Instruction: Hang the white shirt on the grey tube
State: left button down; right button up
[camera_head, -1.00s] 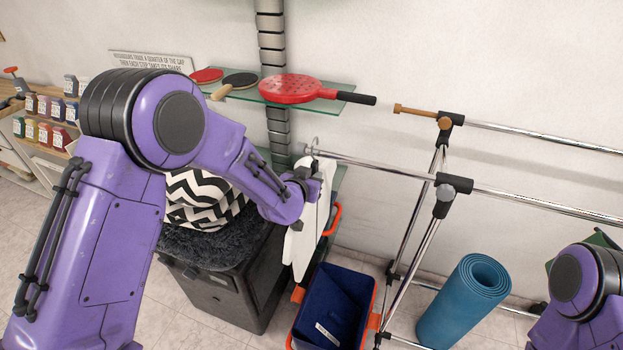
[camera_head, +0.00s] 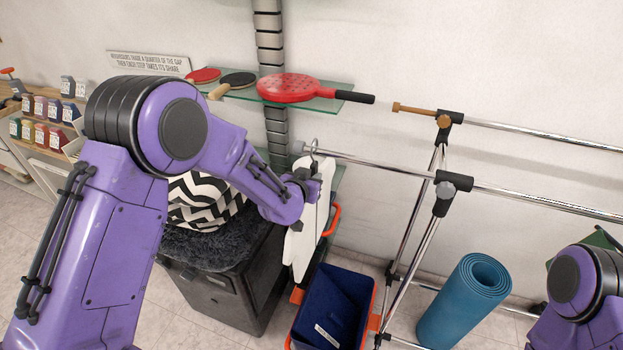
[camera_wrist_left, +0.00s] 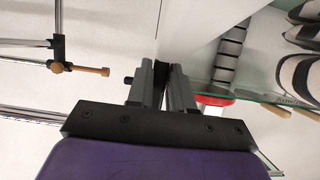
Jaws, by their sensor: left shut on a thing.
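The white shirt (camera_head: 304,244) hangs upright from my left gripper (camera_head: 312,183), which is shut on it near its top. A hanger hook (camera_head: 314,146) sticks up above the shirt, at the left end of the grey tube (camera_head: 390,169). I cannot tell whether the hook is around the tube or only beside it. In the left wrist view the white shirt (camera_wrist_left: 205,25) shows between and beyond the dark fingers of my left gripper (camera_wrist_left: 163,75). My right arm shows at the lower right edge, but its gripper is out of view.
A second rail with a wooden end (camera_head: 410,109) runs behind the tube. A glass shelf (camera_head: 330,103) with a red paddle (camera_head: 287,88) is above. A blue bin (camera_head: 330,310) and a rolled blue mat (camera_head: 463,300) stand below. A dark cabinet (camera_head: 225,290) is left.

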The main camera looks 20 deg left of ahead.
pick_arm(q)
jog(key=shift+f, duration=0.1)
dwell(0.3)
jog(key=shift+w+f+b, duration=0.3)
jog(key=shift+f+b, duration=0.2)
jog(key=shift+f, duration=0.05)
jog(key=shift+s+f, duration=0.15)
jog(key=shift+f, duration=0.1)
dwell(0.4)
jog(key=c, duration=0.9)
grip_release()
jog(key=b+v, duration=0.3)
jog(key=v, duration=0.7)
jog(key=shift+s+r, duration=0.1)
jog(key=shift+s, duration=0.25)
